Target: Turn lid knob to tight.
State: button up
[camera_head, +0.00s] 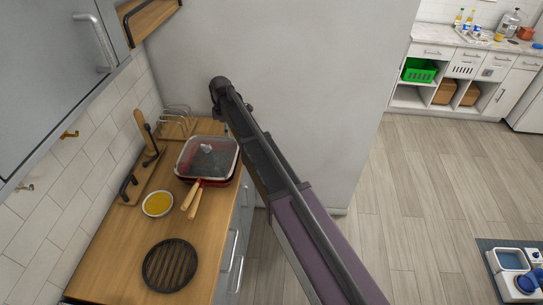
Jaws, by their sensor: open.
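A white container with a blue round part (530,282) sits at the lower right edge, on a dark mat (490,244). It is small and cut off by the frame, so I cannot tell whether the blue part is the lid knob or how it is turned. A red pan with a clear rectangular lid (208,157) stands on the wooden counter at the left; a small pale knob (207,148) shows on that lid. My arm crosses the middle from the bottom up to a dark joint. My gripper's fingers do not show.
The wooden counter (112,250) also bears a yellow-filled bowl (158,204), a black round trivet (169,265) and a rack (176,122). A white tray with a blue inside (510,260) is on the mat. Open wooden floor (430,180) lies at the right.

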jog(key=s+d+f+m+b, duration=0.2)
jog(key=s+d, duration=0.1)
jog(key=d, duration=0.5)
jog(key=s+d+f+m+b, duration=0.2)
jog(key=s+d+f, duration=0.1)
jog(key=d, duration=0.6)
jog(key=shift+s+m+b, duration=0.3)
jog(key=shift+s+b, duration=0.05)
jog(key=shift+s, duration=0.4)
notch_tip(320, 180, up, 8)
jog(key=p, duration=0.8)
send_over(206, 146)
jog(key=shift+w+f, duration=0.1)
jog(key=shift+f, duration=0.05)
jog(key=shift+f+b, duration=0.15)
jog(key=shift+b, duration=0.15)
notch_tip(206, 146, down, 14)
jog(key=b, duration=1.3)
jog(key=shift+r, duration=0.25)
